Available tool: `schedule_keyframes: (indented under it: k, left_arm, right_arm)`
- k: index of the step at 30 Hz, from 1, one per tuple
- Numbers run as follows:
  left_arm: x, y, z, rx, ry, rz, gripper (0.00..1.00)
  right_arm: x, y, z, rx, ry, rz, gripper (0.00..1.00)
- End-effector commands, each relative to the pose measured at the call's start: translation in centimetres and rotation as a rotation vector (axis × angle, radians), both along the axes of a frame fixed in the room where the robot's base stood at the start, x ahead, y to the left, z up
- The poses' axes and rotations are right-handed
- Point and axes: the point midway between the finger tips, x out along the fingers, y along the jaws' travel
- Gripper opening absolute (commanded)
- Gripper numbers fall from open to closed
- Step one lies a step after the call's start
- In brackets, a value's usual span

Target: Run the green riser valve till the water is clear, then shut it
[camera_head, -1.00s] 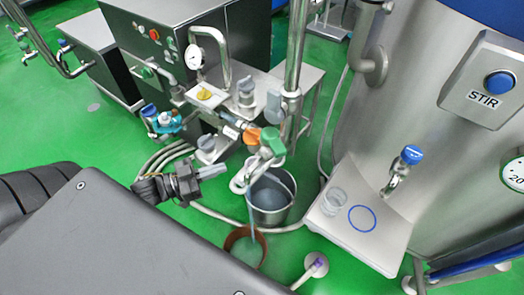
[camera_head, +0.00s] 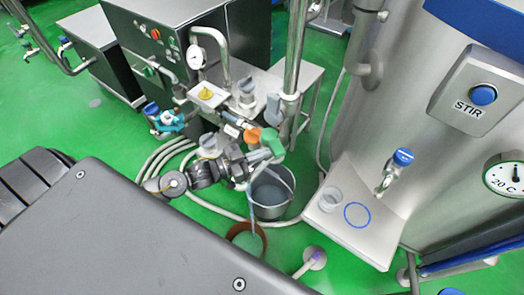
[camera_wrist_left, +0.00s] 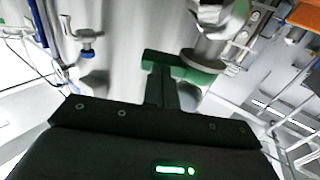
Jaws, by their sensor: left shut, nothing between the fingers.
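The green riser valve handle (camera_head: 272,142) sits on the pipework at the foot of the upright steel pipe. In the left wrist view the green handle (camera_wrist_left: 150,57) lies crosswise just beyond my fingertips. My left gripper (camera_head: 262,156) is shut and empty, its tips right at the handle; I cannot tell whether they touch it. It also shows in the left wrist view (camera_wrist_left: 163,75). A thin pale bluish stream (camera_head: 251,208) falls below the valve towards a brown-rimmed floor drain (camera_head: 262,233). My gripper hides part of the valve outlet. My right gripper is not in view.
A steel bucket (camera_head: 289,211) stands right beside the stream. An orange handle (camera_head: 252,136) and a grey handle (camera_head: 274,106) are close to the green one. A ledge (camera_head: 375,249) with a clear cup (camera_head: 331,198) is at right. Hoses (camera_head: 214,207) lie on the floor.

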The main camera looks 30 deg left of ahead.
Motion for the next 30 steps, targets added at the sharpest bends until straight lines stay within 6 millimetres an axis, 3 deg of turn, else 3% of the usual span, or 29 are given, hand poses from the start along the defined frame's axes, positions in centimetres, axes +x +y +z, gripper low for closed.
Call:
schedule_keyframes:
  k: [30]
  left_arm:
    - [0.45,-0.99,0.0,-0.001,0.001,0.0,0.0]
  right_arm:
    - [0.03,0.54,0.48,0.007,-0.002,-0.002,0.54]
